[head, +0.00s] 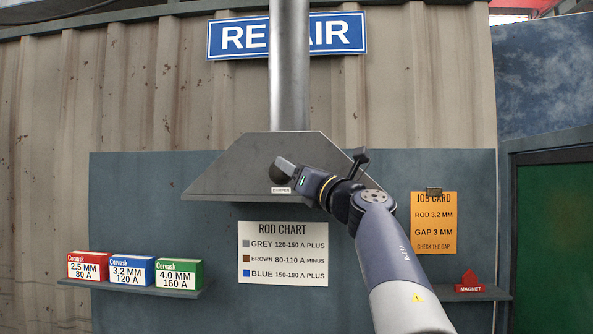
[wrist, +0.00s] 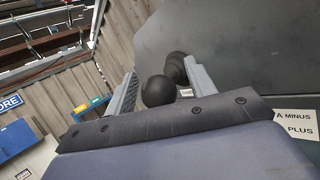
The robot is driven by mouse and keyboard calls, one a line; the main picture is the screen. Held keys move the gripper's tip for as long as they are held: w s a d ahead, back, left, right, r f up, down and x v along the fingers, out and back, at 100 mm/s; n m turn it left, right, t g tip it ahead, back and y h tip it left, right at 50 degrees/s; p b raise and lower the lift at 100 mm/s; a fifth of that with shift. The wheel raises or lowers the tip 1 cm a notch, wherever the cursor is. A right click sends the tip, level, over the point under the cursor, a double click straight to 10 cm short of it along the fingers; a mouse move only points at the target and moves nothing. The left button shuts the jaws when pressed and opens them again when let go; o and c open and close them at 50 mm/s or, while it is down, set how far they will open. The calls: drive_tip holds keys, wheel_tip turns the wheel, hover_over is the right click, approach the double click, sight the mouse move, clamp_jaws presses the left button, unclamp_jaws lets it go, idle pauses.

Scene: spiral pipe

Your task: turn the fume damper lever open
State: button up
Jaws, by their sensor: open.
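The fume damper lever shows in the wrist view as a black ball knob (wrist: 158,91) with a dark round part (wrist: 177,67) behind it on the hood face. My gripper (wrist: 161,70) is open, with one finger on each side of the ball knob. The right finger passes close in front of the round part; I cannot tell whether it touches. In the head view, my gripper (head: 300,178) is at the front of the grey fume hood (head: 235,165), and the lever is largely hidden there. A small damper label (head: 281,190) sits just below.
A vertical duct (head: 289,65) rises from the hood. A rod chart (head: 282,252) hangs below it. A left shelf holds red (head: 88,266), blue (head: 133,270) and green (head: 179,274) boxes. An orange job card (head: 434,222) and red magnet (head: 469,282) are at right.

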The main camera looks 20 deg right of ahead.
drive_tip(key=b+v, duration=0.4)
drive_tip(key=v, duration=0.6)
drive_tip(key=shift+s+f, duration=0.1)
drive_tip(key=p+x, duration=0.5)
drive_tip(key=x, duration=0.6)
drive_tip(key=shift+s+a+h, duration=0.15)
drive_tip(key=shift+h, duration=0.15)
